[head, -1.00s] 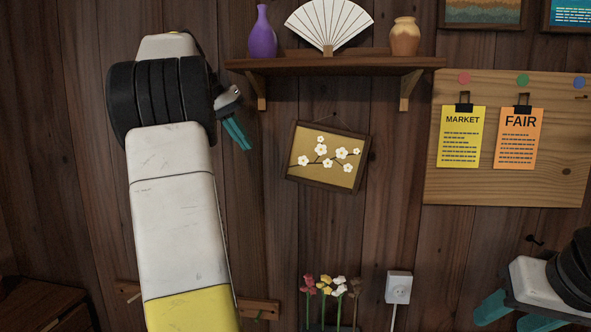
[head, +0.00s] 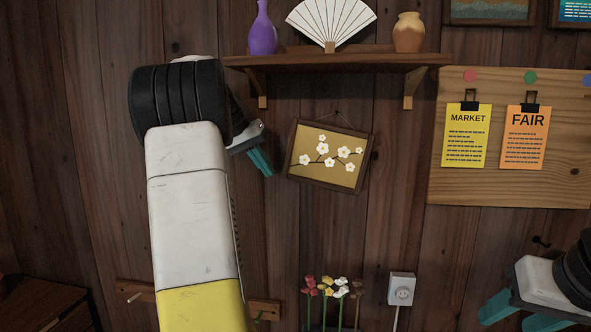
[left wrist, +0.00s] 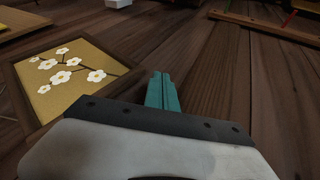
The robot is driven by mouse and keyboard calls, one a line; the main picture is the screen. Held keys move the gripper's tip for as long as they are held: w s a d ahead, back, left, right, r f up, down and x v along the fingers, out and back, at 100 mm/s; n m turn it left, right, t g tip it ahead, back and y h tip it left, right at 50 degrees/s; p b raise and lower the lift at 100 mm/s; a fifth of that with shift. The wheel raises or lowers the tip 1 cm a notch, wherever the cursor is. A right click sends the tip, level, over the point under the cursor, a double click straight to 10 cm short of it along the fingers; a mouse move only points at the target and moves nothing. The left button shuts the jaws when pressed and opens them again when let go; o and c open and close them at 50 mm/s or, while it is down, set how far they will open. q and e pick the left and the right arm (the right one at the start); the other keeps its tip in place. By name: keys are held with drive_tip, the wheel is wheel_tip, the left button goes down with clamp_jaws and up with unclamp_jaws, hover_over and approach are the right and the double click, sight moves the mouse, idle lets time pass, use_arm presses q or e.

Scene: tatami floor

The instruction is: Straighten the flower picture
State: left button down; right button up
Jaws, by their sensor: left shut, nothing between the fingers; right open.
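The flower picture (head: 328,156), white blossoms on a gold ground in a dark frame, hangs by a cord on the plank wall below the shelf. It is tilted, its right side lower than its left. It also shows in the left wrist view (left wrist: 65,78), to the left of the fingers. My left gripper (head: 262,162) is shut and empty, just left of the frame and apart from it in the head view. Its teal fingers (left wrist: 162,92) are together in the left wrist view. My right gripper (head: 512,318) is open at the lower right, far from the picture.
Above is a shelf (head: 335,61) with a purple vase (head: 262,30), a fan (head: 330,22) and a tan jar (head: 409,33). A notice board (head: 510,188) hangs at right. Flowers (head: 328,287) and a socket (head: 402,289) are below. Bare wall lies between picture and flowers.

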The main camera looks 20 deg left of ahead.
sight(281, 178)
use_arm(q)
drive_tip(key=shift+w+d+f, duration=0.1)
drive_tip(key=shift+w+d, duration=0.05)
drive_tip(key=shift+d, duration=0.3)
drive_tip(key=shift+w+d+f, duration=0.1)
drive_tip(key=shift+d, duration=0.35)
drive_tip(key=f, duration=0.1)
drive_tip(key=d+h, duration=0.1)
drive_tip(key=d+f, duration=0.1)
drive_tip(key=shift+w+d+f+h, duration=0.25)
drive_tip(key=shift+f+h, duration=0.1)
drive_tip(key=shift+h, duration=0.05)
drive_tip(key=shift+w+d+f+n+t, duration=0.1)
drive_tip(key=shift+d+f+n+t, duration=0.15)
drive_tip(key=shift+d+n+t, duration=0.1)
